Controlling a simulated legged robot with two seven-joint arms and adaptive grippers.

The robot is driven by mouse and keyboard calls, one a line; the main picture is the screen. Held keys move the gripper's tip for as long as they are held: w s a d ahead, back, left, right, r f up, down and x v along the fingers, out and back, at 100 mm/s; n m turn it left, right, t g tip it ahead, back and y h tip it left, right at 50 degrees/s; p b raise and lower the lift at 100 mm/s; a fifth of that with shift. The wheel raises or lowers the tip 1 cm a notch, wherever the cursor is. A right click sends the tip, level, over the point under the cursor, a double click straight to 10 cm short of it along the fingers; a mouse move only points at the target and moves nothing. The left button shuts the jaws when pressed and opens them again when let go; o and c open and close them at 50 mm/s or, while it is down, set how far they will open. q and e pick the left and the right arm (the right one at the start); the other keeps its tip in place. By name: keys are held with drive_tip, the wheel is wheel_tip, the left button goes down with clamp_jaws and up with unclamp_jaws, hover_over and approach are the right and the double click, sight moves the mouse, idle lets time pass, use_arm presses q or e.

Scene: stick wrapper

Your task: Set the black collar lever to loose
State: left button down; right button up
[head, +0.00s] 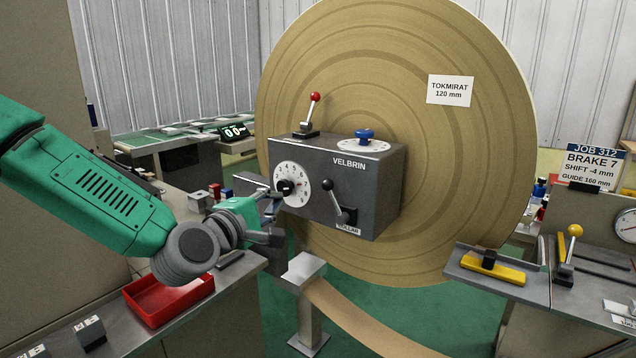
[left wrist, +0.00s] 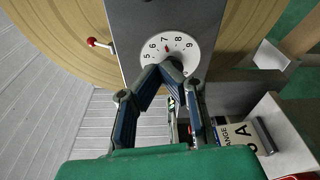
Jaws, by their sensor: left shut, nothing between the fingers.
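The black collar lever (head: 338,203) is on the front face of the grey VELBRIN box (head: 362,185). Its black ball end points up and to the left, and its pivot sits just above a small label that seems to read COLLAR (head: 348,230). My left gripper (head: 275,197) is at the left of the box, by the white numbered dial (head: 297,172), with the lever to its right. In the left wrist view my left gripper (left wrist: 166,72) is shut and empty, its fingertips in front of the lower part of the dial (left wrist: 168,46). My right gripper is not in view.
A red-ball lever (head: 312,113) and a blue knob (head: 365,135) stand on top of the box. Behind it is a large brown roll (head: 460,190). A red tray (head: 168,298) lies on the left bench. A yellow-ball lever (head: 570,250) is at right.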

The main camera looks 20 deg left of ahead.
sight(308, 181)
use_arm(q)
drive_tip(key=shift+d, duration=0.2)
drive_tip(key=shift+w, duration=0.1)
drive_tip(key=x, duration=0.9)
drive_tip(key=shift+w+d, duration=0.1)
drive_tip(key=shift+w, duration=0.25)
drive_tip(key=d, duration=0.1)
drive_tip(key=s, duration=0.1)
drive_tip(key=d, duration=0.1)
drive_tip(key=shift+s+d+r+p, duration=0.25)
drive_tip(key=shift+d+r+p, duration=0.15)
drive_tip(key=shift+s+d, duration=0.25)
drive_tip(key=shift+d, duration=0.1)
drive_tip(key=shift+w, duration=0.1)
drive_tip(key=shift+r, duration=0.1)
